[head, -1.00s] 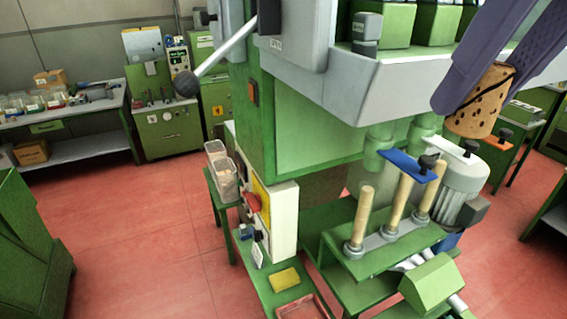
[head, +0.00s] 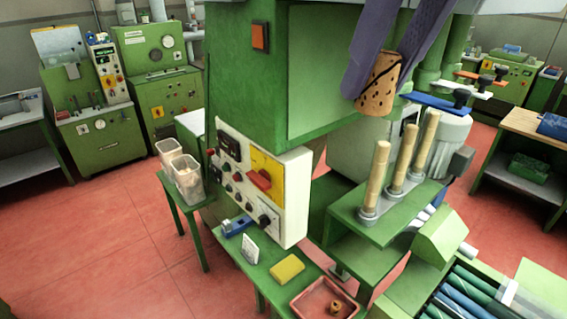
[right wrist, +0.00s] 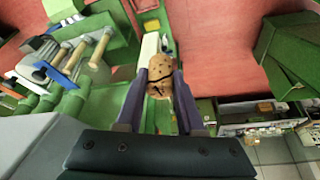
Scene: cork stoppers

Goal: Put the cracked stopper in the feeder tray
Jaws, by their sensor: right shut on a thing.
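The cracked stopper (head: 380,84) is a speckled brown cork with a dark crack line across it. My right gripper (head: 376,92) has purple fingers shut on the stopper's sides and holds it up in the air, in front of the green machine. In the right wrist view the stopper (right wrist: 158,80) sits between the fingertips, and its dark crack shows. A shallow red tray (head: 299,303) on the low green bench at the bottom holds a small cork-coloured piece. I cannot tell whether this is the feeder tray. My left gripper is not in view.
Upright wooden rods (head: 374,180) stand on a green stand below and right of the stopper. A control panel (head: 290,214), a yellow pad (head: 287,268) and a white card (head: 249,252) are left of it. Clear tubs (head: 187,178) stand farther left. Red floor is open on the left.

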